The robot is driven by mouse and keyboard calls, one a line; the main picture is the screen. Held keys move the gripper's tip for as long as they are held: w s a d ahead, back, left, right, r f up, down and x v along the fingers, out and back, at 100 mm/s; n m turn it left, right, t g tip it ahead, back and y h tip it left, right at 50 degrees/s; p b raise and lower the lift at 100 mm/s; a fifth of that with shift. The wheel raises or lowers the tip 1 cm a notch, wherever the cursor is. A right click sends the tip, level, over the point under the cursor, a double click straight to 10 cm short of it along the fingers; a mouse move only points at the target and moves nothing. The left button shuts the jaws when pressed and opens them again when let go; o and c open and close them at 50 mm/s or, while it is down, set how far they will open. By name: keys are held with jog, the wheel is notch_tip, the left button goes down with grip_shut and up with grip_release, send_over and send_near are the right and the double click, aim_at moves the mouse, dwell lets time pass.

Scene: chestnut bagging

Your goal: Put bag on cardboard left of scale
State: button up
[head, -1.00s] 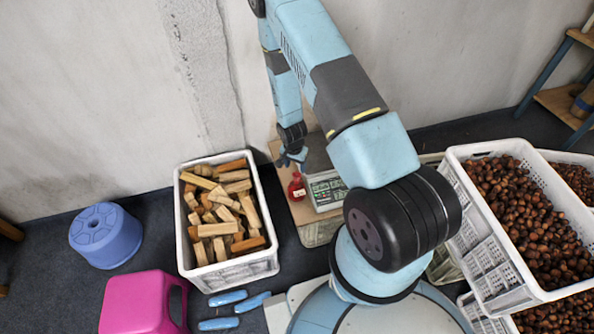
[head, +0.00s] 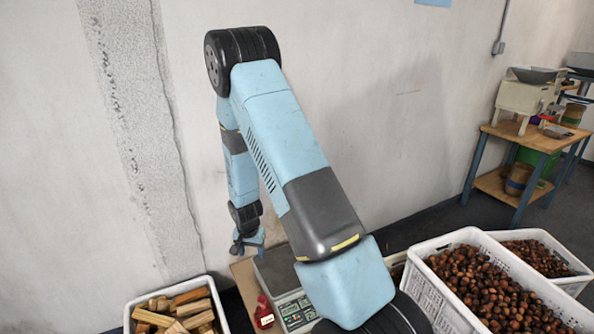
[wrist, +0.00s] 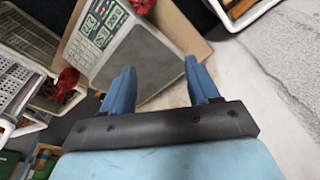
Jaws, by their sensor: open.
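A small red bag (head: 264,312) with a white label stands on the cardboard (head: 240,277) at the left of the scale (head: 297,311). The wrist view also shows the red bag (wrist: 142,5) at the top edge, beside the scale (wrist: 146,62) on the cardboard (wrist: 183,27). My gripper (head: 248,243) is raised above the back of the cardboard, apart from the bag. In the wrist view its two blue fingers (wrist: 160,88) are spread with nothing between them. My arm hides the scale's right side in the head view.
Another red bundle (wrist: 67,84) lies beyond the scale at left in the wrist view. A white crate of wood blocks (head: 180,312) stands left of the cardboard. A crate of chestnuts (head: 492,285) is at right. The wall is close behind my gripper.

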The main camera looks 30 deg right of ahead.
jog(key=s+r+n+t, duration=0.15)
jog(key=s+r, duration=0.25)
jog(key=r, duration=1.1)
jog(key=s+r+n+t, duration=0.15)
jog(key=s+r, duration=0.25)
jog(key=r, duration=1.1)
jog(key=s+d+r+n, duration=0.1)
jog(key=s+r+n, duration=0.1)
jog(key=s+r, duration=0.5)
jog(key=s+d+r+n+t, duration=0.1)
jog(key=s+r+n, duration=0.1)
jog(key=s+r, duration=0.6)
jog(key=s, duration=0.7)
jog(key=shift+s+y, duration=0.2)
jog(key=shift+y, duration=0.1)
jog(key=shift+r, duration=0.1)
